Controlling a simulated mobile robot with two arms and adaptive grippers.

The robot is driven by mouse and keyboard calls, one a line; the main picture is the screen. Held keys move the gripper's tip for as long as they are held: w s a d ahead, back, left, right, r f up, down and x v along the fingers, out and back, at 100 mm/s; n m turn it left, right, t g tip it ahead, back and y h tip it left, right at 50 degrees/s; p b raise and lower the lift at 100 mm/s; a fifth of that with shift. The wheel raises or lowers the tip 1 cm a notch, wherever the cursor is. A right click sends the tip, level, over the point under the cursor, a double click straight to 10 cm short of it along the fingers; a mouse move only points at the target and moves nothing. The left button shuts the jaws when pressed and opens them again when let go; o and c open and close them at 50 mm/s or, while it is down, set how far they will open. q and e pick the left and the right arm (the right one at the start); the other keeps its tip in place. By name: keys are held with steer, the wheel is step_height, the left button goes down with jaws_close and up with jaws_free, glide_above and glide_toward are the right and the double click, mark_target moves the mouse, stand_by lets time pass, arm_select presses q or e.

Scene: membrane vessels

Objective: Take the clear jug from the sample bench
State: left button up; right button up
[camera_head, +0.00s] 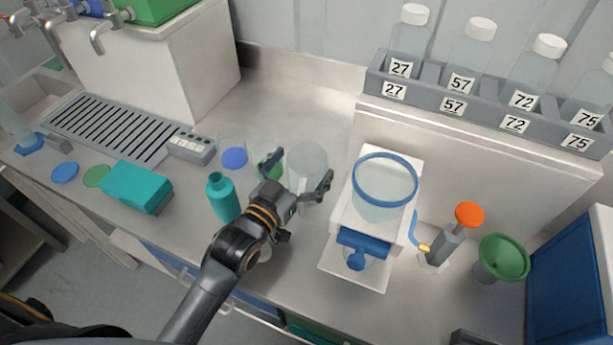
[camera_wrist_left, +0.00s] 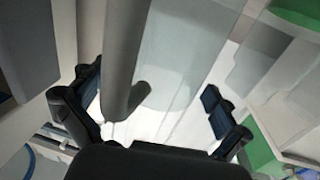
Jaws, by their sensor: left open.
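The clear jug (camera_head: 308,158) stands on the steel sample bench (camera_head: 283,100), just beyond my left gripper (camera_head: 299,172). The gripper is open, its two fingers spread on either side of the jug's near side. In the left wrist view, the jug's transparent body (camera_wrist_left: 190,50) fills the upper middle, and a grey upright handle runs down between the open fingers (camera_wrist_left: 150,90). I cannot tell whether a finger touches the jug. The arm hides part of the jug's lower side in the head view. My right gripper is not in view.
Clear vessels with a blue base (camera_head: 233,158) and a green base stand left of the jug. A teal bottle (camera_head: 222,198) stands left of my arm. A white apparatus with a blue-rimmed vessel (camera_head: 384,180) is close on the right. A grey bottle rack (camera_head: 480,108) stands behind.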

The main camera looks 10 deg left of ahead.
arm_select(q)
steer(key=shift+w+d, duration=0.15)
steer(key=shift+w, duration=0.3)
steer(key=shift+s, duration=0.1)
steer(key=shift+c, duration=0.2)
steer(key=c, duration=1.5)
